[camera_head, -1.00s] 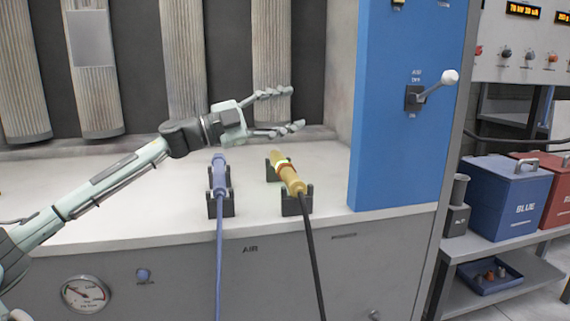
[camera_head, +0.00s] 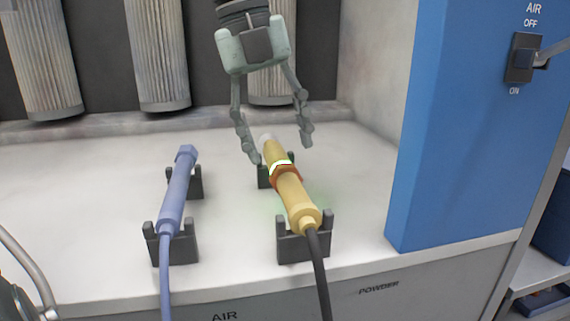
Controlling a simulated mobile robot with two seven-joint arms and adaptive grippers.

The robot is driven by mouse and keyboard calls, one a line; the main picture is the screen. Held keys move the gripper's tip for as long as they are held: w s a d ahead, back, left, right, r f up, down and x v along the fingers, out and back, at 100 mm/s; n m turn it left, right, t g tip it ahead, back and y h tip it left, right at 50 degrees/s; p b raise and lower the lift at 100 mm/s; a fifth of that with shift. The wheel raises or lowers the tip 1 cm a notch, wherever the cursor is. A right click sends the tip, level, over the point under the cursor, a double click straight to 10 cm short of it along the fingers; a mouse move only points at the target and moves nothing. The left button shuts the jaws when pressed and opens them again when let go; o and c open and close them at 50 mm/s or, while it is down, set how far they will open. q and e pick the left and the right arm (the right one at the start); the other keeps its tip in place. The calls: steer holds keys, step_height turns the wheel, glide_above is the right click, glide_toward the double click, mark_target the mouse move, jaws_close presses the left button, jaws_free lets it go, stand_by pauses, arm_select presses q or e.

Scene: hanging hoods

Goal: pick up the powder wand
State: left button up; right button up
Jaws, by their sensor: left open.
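The powder wand (camera_head: 294,197) is yellow with an orange-red ring and a lit white-green band. It rests in two black cradles (camera_head: 304,244) on the white bench, above the POWDER label, with a black hose at its near end. My left gripper (camera_head: 280,151) points down over the wand's far end. Its two fingers are spread, one to each side in the picture, and nothing is held. I cannot tell how high the fingertips are above the wand. My right gripper is out of view.
A blue-violet wand (camera_head: 175,192) rests in its own black cradles to the left, above the AIR label. A blue panel (camera_head: 463,130) with an AIR switch (camera_head: 524,58) stands at the right. Cylindrical filters (camera_head: 155,50) hang behind. The bench (camera_head: 362,190) right of the powder wand is clear.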

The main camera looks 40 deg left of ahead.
mark_target(290, 180)
arm_select(q)
steer(key=shift+y, duration=0.3)
steer(key=x, duration=0.7)
steer(key=shift+w+f+b, duration=0.3)
steer(key=shift+f, duration=0.1)
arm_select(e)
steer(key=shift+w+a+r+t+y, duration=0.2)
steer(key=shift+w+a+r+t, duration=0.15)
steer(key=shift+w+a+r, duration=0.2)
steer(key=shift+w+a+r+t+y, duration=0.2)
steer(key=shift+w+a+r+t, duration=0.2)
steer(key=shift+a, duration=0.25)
arm_select(q)
steer(key=shift+c, duration=0.2)
steer(key=c, duration=1.2)
steer(key=shift+r, duration=0.1)
jaws_close()
steer(key=shift+r, duration=0.1)
